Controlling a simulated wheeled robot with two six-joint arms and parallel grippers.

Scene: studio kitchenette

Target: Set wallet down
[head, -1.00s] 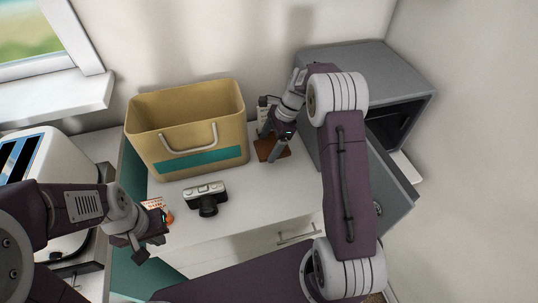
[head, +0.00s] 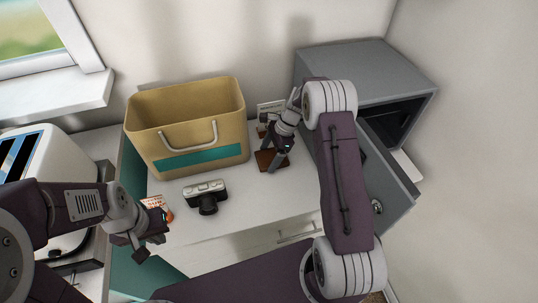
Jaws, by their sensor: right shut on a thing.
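The brown wallet (head: 266,157) is at the white counter, between the tan bin and the grey safe. My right gripper (head: 276,163) reaches down over it and is shut on it, covering part of it. I cannot tell whether the wallet touches the counter. My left gripper (head: 150,249) is empty with its fingers apart, in front of the counter at the lower left.
The tan bin (head: 185,118) with a handle stands at the back left. A camera (head: 207,197) and an orange-and-white item (head: 157,204) lie in front. The grey safe (head: 370,70) has its door (head: 390,190) open. A white card (head: 270,107) stands behind the wallet. The counter's front middle (head: 250,205) is clear.

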